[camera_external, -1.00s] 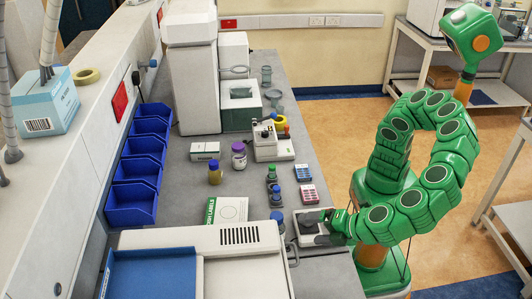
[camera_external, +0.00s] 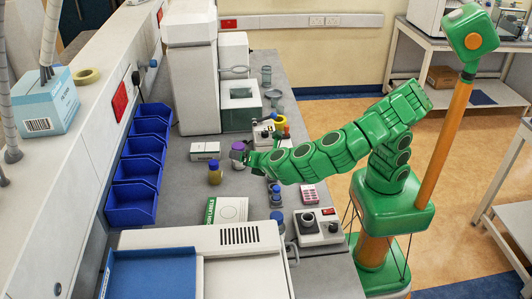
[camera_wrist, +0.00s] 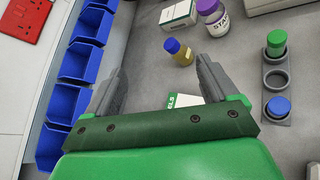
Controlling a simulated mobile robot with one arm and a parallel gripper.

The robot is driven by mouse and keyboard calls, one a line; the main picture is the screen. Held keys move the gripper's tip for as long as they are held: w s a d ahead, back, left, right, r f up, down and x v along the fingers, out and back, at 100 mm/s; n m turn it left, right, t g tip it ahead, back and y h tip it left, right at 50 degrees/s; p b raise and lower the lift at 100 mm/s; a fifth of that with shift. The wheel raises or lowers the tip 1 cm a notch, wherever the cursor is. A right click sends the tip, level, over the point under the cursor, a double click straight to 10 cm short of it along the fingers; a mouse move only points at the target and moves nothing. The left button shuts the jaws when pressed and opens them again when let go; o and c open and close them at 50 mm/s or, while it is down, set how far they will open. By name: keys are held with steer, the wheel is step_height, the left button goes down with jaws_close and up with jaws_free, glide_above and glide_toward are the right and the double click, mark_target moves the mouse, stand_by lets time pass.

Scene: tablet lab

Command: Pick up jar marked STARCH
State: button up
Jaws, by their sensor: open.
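The STARCH jar is a white jar with a purple lid (camera_external: 238,146), standing on the grey bench. In the wrist view the jar (camera_wrist: 215,17) is at the top edge, its lid partly cut off and its label showing "STA". My gripper (camera_external: 243,154) overlaps the jar's body in the external view, hiding part of it. In the wrist view my gripper (camera_wrist: 160,72) is open with nothing between its fingers. The jar is ahead of the right fingertip and apart from it.
A yellowish bottle with a blue cap (camera_wrist: 178,51) stands near the right fingertip, left of the jar. A white box (camera_wrist: 179,14) lies behind it. A grey holder with green- and blue-capped vials (camera_wrist: 276,80) is on the right. Blue bins (camera_external: 135,168) line the left side.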

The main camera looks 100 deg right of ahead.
steer(key=d+f+n+g+h, duration=0.15)
steer(key=d+n, duration=0.25)
steer(key=d, duration=1.5)
glide_toward(236, 147)
steer(key=d+f, duration=0.3)
steer(key=d, duration=0.1)
steer(key=shift+g, duration=0.35)
steer(key=shift+w+r+x, duration=0.1)
steer(key=shift+w+x, duration=0.05)
steer(key=shift+x, duration=1.2)
steer(key=shift+w+r+x, duration=0.1)
steer(key=shift+w+x, duration=0.05)
steer(key=shift+x, duration=1.25)
steer(key=shift+w+r+x, duration=0.1)
steer(key=shift+w+x, duration=0.05)
steer(key=shift+x, duration=1.2)
steer(key=shift+a+f, duration=0.1)
steer(key=c, duration=1.2)
steer(key=shift+c, duration=0.2)
